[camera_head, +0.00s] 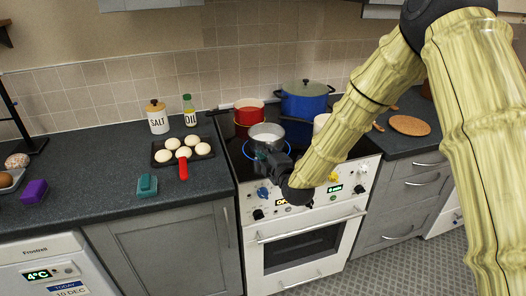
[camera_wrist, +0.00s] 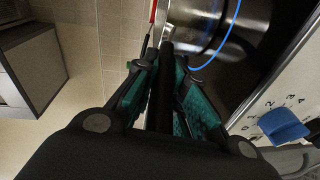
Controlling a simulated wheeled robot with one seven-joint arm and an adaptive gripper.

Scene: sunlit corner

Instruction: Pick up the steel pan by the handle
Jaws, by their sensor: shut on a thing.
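The steel pan (camera_head: 267,131) is a small, light grey pan at the front left of the hob in the head view. My gripper (camera_head: 272,161) is just in front of it, low over the hob's front edge. In the wrist view my gripper (camera_wrist: 165,66) has its green-padded fingers closed on both sides of the pan's dark, straight handle (camera_wrist: 162,98). In the head view my gripper hides most of the handle. I cannot tell whether the pan rests on the hob or is slightly raised.
A red pot (camera_head: 249,116) and a blue lidded pot (camera_head: 305,101) stand behind on the hob. A black tray (camera_head: 158,160) of round white items with a red handle lies on the left counter. Knobs line the white stove front (camera_head: 262,213).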

